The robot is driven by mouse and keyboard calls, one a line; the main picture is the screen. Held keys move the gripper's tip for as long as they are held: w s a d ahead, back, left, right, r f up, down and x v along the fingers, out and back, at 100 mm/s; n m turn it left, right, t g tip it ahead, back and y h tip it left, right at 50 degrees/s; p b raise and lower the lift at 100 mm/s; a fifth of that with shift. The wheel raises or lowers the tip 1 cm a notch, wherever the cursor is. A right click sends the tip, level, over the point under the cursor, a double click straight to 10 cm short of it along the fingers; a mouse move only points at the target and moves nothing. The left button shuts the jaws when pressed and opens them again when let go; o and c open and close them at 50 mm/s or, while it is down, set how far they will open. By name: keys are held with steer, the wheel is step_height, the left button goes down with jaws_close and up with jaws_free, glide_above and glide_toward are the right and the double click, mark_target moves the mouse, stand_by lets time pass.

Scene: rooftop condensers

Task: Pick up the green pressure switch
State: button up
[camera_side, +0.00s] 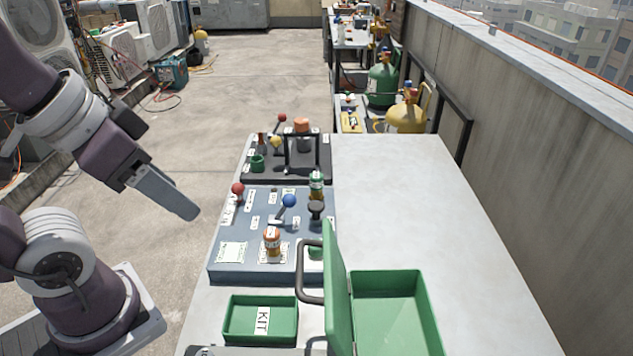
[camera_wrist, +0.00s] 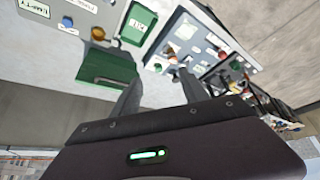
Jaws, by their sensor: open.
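A small upright cylinder with green bands (camera_side: 316,185), which looks like the green pressure switch, stands at the back right of the blue-grey panel (camera_side: 228,252). A similar orange-topped cylinder (camera_side: 272,242) stands nearer the front. My gripper (camera_side: 181,203) is left of the panel and above it, apart from everything. Its fingers appear in the wrist view (camera_wrist: 158,80), spread and empty. I cannot pick out the green switch for certain in the wrist view.
An open green case (camera_side: 398,310) with its lid (camera_side: 338,290) upright stands at the front right, beside a shallow green KIT tray (camera_side: 250,335). A blue-balled lever (camera_side: 289,201), red-balled lever (camera_side: 238,189) and black knob (camera_side: 316,210) rise from the panel. The right tabletop (camera_side: 430,200) is clear.

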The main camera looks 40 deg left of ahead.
steer(key=shift+o, duration=0.5)
steer(key=w+a+r+m+g, duration=0.25)
steer(key=w+m, duration=0.25)
steer(key=w, duration=0.7)
steer(key=m+g, duration=0.3)
steer(key=m, duration=0.9)
glide_above(317, 175)
steer(key=f, duration=1.7)
steer(key=shift+s+a, duration=0.2)
steer(key=shift+a, duration=0.05)
steer(key=f, duration=0.7)
steer(key=shift+w+d, duration=0.2)
steer(key=shift+r, duration=0.1)
jaws_close()
